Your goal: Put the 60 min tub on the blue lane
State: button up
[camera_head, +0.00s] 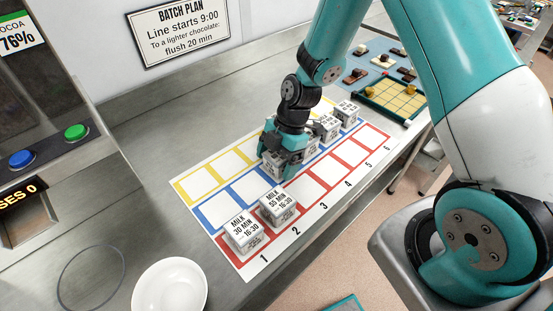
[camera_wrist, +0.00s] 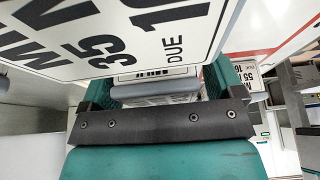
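The lane mat has a yellow lane (camera_head: 194,180), a blue lane (camera_head: 214,210) and a red lane (camera_head: 340,155). My gripper (camera_head: 278,165) is low over the blue lane near its middle, its fingers either side of a white tub (camera_head: 271,163). In the wrist view my gripper (camera_wrist: 160,88) has a grey and white object (camera_wrist: 155,75) between its fingers; whether they press on it is unclear. A large label with "35" and "DUE" (camera_wrist: 130,30) fills the upper left there. I cannot read "60" on any tub.
A "30 MIN" tub (camera_head: 242,233) and a "55 MIN" tub (camera_head: 279,206) stand in red cells 1 and 2. Two tubs (camera_head: 327,128) (camera_head: 346,111) stand near the mat's far end. A white bowl (camera_head: 168,287) is in front; chocolate trays (camera_head: 385,97) lie beyond. Red cells 3 to 6 are bare.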

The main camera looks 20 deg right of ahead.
jog(key=b+v, duration=0.2)
jog(key=v, duration=1)
jog(key=s+a+r+m, duration=0.4)
jog(key=s+r+m, duration=0.2)
jog(key=s, duration=0.4)
jog(key=s+a+r+m+t, duration=0.1)
jog(key=s+a+r+m, duration=0.3)
jog(key=s+r+m, duration=0.2)
jog(key=s+m, duration=0.2)
jog(key=s, duration=0.2)
jog(key=shift+a+r+m, duration=0.25)
jog(key=shift+a+m, duration=0.05)
jog(key=shift+a, duration=0.1)
